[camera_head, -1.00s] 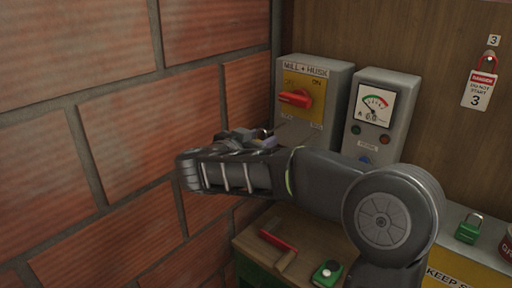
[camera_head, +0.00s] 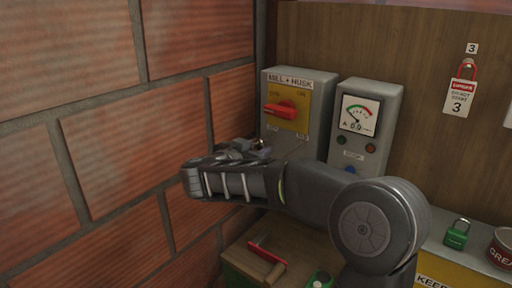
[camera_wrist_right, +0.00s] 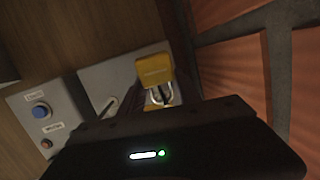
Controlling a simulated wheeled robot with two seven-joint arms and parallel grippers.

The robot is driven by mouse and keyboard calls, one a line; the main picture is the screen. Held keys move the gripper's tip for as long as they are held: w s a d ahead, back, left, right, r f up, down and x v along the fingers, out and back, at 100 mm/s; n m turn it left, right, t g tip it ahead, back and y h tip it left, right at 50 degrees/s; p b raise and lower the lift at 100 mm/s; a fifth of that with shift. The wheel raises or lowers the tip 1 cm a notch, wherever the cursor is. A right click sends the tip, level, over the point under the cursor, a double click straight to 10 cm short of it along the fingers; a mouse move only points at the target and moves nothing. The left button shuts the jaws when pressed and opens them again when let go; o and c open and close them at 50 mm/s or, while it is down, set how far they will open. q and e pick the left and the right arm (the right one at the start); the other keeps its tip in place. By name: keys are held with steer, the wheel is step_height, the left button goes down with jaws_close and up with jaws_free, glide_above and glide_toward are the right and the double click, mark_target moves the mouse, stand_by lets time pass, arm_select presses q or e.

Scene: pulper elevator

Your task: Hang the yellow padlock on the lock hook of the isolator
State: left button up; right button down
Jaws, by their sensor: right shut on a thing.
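The isolator (camera_head: 322,98) is a grey box labelled MILL + HUSK on the back wall, with a yellow plate and a red handle (camera_head: 280,109) lying about level. My right gripper (camera_head: 245,149) is in front of its lower left part, seen from behind in the head view. In the right wrist view the yellow padlock (camera_wrist_right: 154,70) shows beyond the gripper (camera_wrist_right: 160,104), its silver shackle on the gripper side. The gripper is shut on the padlock; its fingertips are mostly hidden. I cannot make out the lock hook. My left gripper is not in view.
A grey meter box (camera_head: 388,100) stands right of the isolator. A brick wall (camera_head: 120,130) is close on the left. Below are a red-handled tool (camera_head: 266,252), a green padlock (camera_head: 457,234) and a red tin (camera_head: 502,248). A red padlock with a danger tag (camera_head: 459,97) hangs at right.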

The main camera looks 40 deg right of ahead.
stand_by(0.4)
steer(key=c, duration=0.8)
jaws_free()
steer(key=shift+o, duration=0.2)
steer(key=p+v, duration=0.4)
steer(key=v, duration=0.4)
